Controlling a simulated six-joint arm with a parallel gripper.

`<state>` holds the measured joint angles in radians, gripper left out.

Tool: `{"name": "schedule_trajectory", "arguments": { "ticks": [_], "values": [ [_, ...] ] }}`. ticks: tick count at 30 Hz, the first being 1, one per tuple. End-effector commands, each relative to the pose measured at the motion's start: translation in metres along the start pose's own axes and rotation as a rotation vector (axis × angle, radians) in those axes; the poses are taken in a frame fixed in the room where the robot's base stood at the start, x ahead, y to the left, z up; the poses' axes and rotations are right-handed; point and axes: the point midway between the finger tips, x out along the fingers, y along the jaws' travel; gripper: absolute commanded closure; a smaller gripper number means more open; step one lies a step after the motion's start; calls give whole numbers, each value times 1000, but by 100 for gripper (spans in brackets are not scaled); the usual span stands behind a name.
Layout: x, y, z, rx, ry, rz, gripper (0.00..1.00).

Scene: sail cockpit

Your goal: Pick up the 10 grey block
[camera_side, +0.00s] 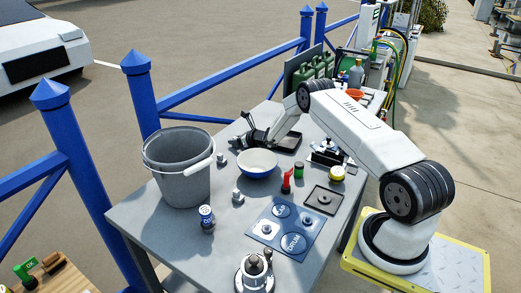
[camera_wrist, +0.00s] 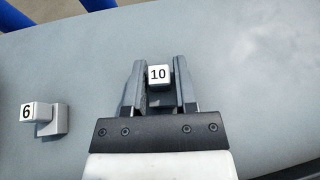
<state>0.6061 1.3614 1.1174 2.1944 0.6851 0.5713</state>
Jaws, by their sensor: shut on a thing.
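The 10 grey block (camera_wrist: 160,76) sits between the two fingers of my gripper (camera_wrist: 159,82) in the wrist view. Its white face with a black "10" is turned to the camera. My gripper is shut on the block. In the side view my gripper (camera_side: 247,139) is low over the far part of the grey table, beyond the blue-rimmed bowl. The block is too small and covered to make out there. I cannot tell whether it touches the table.
A grey block marked 6 (camera_wrist: 44,117) stands left of my gripper. A grey bucket (camera_side: 181,178), a blue-rimmed white bowl (camera_side: 258,163), a blue can (camera_side: 206,218) and a blue mat (camera_side: 275,208) are on the table. A blue fence runs behind. The table around the fingertips is clear.

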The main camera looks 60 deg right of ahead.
Motion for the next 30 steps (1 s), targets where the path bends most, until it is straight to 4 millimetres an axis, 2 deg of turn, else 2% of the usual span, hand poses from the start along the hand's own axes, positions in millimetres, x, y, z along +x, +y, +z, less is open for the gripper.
{"name": "schedule_trajectory", "arguments": {
  "ticks": [11,20,30],
  "values": [
    [-1,0,3,0,-1,0,100],
    [-8,-1,22,-2,-3,-1,100],
    [-38,7,45,-1,-2,0,100]
  ]
}}
